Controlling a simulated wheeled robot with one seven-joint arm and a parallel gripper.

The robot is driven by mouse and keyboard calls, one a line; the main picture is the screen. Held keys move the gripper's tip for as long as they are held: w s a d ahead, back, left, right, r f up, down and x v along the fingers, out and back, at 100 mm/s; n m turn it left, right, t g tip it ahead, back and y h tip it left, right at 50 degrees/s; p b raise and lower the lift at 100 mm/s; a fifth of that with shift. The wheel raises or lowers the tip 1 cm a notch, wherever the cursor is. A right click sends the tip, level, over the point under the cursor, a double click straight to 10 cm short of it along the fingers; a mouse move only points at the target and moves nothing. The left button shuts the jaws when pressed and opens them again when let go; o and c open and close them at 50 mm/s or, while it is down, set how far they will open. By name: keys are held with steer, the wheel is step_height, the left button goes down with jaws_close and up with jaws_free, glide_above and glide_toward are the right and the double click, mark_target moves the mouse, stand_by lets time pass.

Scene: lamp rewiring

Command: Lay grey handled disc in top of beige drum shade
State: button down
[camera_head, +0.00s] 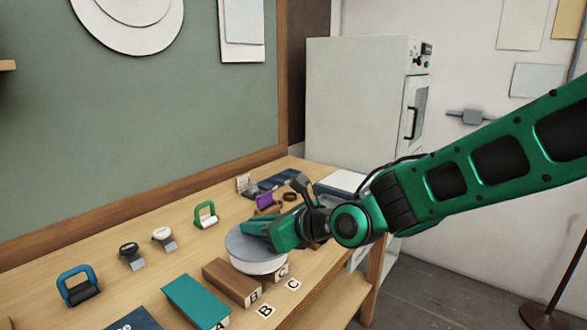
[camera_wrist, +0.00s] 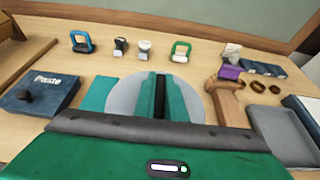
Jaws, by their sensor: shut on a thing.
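The grey handled disc (camera_head: 240,242) is a flat round plate, level or nearly so. My gripper (camera_head: 262,232) is shut on it from above, and the fingers hide the handle. The pale drum shade (camera_head: 258,266) shows as a round off-white wall directly under the disc. The disc covers its top, and I cannot tell whether the two touch or a small gap remains. In the wrist view the disc (camera_wrist: 122,97) spreads to both sides of my green fingers (camera_wrist: 161,97), and the shade is hidden.
A brown block (camera_head: 232,283) and a teal block (camera_head: 197,301) lie to the left, by lettered tags. A blue-handled tool (camera_head: 78,286), two stamps and a green-handled tool (camera_head: 206,215) stand behind. In the wrist view, a wooden-handled tool (camera_wrist: 228,103) and grey tray (camera_wrist: 283,137) lie right.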

steer(key=shift+s, duration=0.35)
steer(key=shift+s+d, duration=0.1)
steer(key=shift+d, duration=0.2)
steer(key=shift+m+h, duration=0.3)
steer(key=shift+m, duration=0.1)
steer(key=w+d+f, duration=0.2)
steer(key=w, duration=0.1)
steer(key=shift+d, duration=0.25)
steer(key=w+d+f+m+t+h, duration=0.1)
steer(key=w+d+f+m+h, duration=0.1)
steer(key=d, duration=0.9)
steer(key=w+d+f+m+t+h, duration=0.2)
steer(key=w+d+f, duration=0.3)
steer(key=d, duration=0.7)
steer(key=w+d+f+m+t+h, duration=0.1)
steer(key=d+f, duration=0.4)
steer(key=d, duration=0.6)
steer(key=w+m+h, duration=0.1)
steer(key=w, duration=0.1)
steer(key=shift+w+d+f+t, duration=0.15)
steer(key=shift+w+f+t, duration=0.1)
steer(key=shift+w+t, duration=0.05)
